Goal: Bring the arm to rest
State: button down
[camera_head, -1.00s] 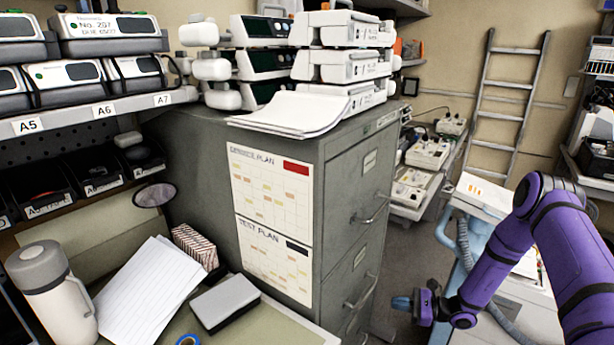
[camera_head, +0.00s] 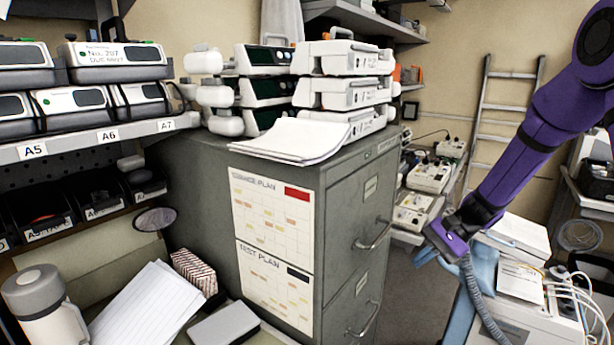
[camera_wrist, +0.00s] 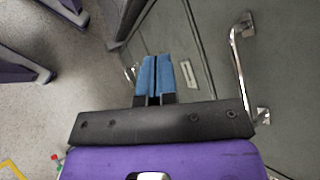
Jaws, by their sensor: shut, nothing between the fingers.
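My purple arm comes in from the right in the head view. My gripper (camera_head: 424,257) hangs in free air to the right of the grey filing cabinet (camera_head: 345,190). In the wrist view its two blue fingers (camera_wrist: 154,76) lie side by side, shut, with nothing seen between them. They show against the grey cabinet drawers, and I cannot tell how far off these are.
The cabinet's drawer handles (camera_head: 372,236) stick out; one handle (camera_wrist: 240,65) shows in the wrist view. A white cart (camera_head: 540,318) with papers and cables stands below the arm. A ladder (camera_head: 497,112) leans on the back wall. Grey floor (camera_wrist: 45,110) is open beside the cabinet.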

jog(key=s+r+n+t+h, duration=0.2)
jog(key=s+r+n+h, duration=0.25)
jog(key=s+r, duration=0.85)
jog(key=s+d+r+n+t+h, duration=0.1)
jog(key=s+d+r+t+h, duration=0.1)
jog(key=s+r, duration=0.2)
jog(key=s+d+r+n+t+h, duration=0.2)
jog(key=s+r+t+h, duration=0.1)
jog(key=s, duration=0.7)
jog(key=shift+s+d+r+h, duration=0.3)
jog(key=shift+s+r+h, duration=0.05)
jog(key=shift+r, duration=0.55)
